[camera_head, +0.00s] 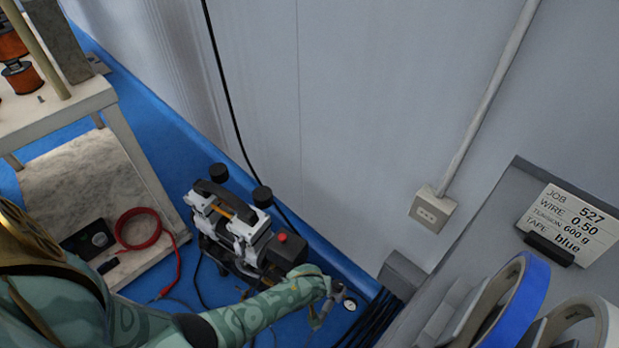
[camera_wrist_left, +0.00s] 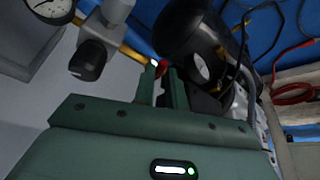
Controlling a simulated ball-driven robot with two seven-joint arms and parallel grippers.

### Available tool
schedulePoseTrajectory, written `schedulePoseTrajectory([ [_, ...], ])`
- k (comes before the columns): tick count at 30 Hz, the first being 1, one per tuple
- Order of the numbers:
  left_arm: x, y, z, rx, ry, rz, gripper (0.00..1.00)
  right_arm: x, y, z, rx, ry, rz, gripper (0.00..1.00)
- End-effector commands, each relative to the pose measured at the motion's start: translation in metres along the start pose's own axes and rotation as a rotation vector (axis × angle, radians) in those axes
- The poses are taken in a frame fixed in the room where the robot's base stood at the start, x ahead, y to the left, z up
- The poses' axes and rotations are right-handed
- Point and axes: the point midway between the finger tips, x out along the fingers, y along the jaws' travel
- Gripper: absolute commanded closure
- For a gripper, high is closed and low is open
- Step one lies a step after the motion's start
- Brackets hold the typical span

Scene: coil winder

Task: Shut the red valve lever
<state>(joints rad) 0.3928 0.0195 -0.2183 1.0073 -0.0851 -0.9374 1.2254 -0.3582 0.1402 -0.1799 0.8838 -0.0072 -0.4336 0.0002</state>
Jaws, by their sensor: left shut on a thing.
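The red valve lever (camera_wrist_left: 161,68) shows only as a small red patch between the fingertips in the left wrist view; most of it is hidden by the fingers. My left gripper (camera_wrist_left: 164,80) is shut on it, beside a brass-coloured pipe (camera_wrist_left: 134,53). In the head view my left gripper (camera_head: 336,298) is low down beside the air compressor (camera_head: 232,230), near a small round gauge (camera_head: 350,304). I cannot make out the lever there. I cannot tell the lever's angle. My right gripper is in neither view.
A black regulator knob (camera_wrist_left: 88,60) and a white gauge (camera_wrist_left: 50,10) are close to the gripper. The compressor's dark tank (camera_wrist_left: 190,30) is on the other side. Black cables (camera_head: 372,318) run along the floor. A grey bench with tape rolls (camera_head: 520,300) stands at right.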

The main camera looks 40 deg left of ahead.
Motion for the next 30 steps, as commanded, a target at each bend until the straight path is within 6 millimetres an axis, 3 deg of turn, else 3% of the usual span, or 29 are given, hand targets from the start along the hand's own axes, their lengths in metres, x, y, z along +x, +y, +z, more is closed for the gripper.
schedulePoseTrajectory([
  [15,0.003,-0.017,-0.004,0.255,-0.002,0.093,1.00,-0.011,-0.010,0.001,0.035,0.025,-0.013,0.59],
  [30,0.004,-0.018,-0.004,0.294,-0.002,0.110,1.00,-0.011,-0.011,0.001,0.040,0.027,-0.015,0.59],
])
